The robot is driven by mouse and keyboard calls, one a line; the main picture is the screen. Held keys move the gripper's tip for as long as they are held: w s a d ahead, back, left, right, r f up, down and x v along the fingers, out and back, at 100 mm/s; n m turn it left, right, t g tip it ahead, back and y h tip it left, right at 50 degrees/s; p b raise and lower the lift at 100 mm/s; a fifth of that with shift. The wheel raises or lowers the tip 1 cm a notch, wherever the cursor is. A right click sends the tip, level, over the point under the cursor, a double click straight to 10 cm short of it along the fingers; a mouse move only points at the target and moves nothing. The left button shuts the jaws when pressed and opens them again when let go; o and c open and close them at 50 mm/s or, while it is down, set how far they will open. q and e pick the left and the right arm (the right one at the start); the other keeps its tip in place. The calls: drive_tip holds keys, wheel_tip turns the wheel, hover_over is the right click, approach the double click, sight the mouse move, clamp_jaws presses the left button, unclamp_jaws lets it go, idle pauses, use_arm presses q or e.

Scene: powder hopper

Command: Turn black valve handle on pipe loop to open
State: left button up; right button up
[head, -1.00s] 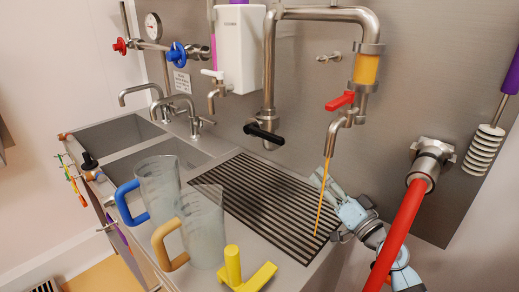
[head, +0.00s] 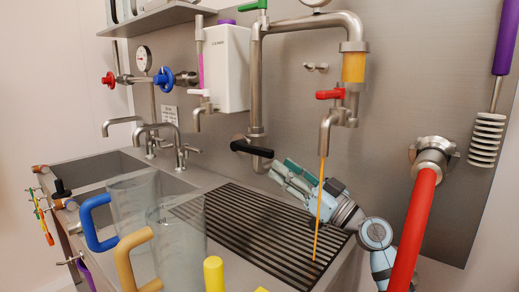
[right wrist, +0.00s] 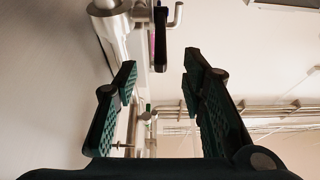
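The black valve handle (head: 252,148) sticks out to the left, slightly tilted, at the lower end of the steel pipe loop (head: 255,85). In the right wrist view the black handle (right wrist: 160,40) shows beyond the fingers, roughly in line with the gap between them. My right gripper (head: 282,168) is just below and right of the handle, over the grate. Its green-padded fingers (right wrist: 160,64) are spread apart with nothing between them, and I see no contact with the handle. My left gripper is out of view.
An orange stream (head: 320,210) falls from the red-handled tap (head: 330,94) in front of my right gripper. Clear jugs (head: 135,205) stand at the left of the grate (head: 265,235). A red hose (head: 412,230) hangs at the right.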

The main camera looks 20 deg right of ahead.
sight(255, 146)
drive_tip(key=x, duration=0.8)
drive_tip(key=shift+w+a, duration=0.25)
drive_tip(key=shift+w, duration=0.1)
drive_tip(key=shift+c, duration=0.6)
clamp_jaws()
drive_tip(key=shift+r, duration=0.1)
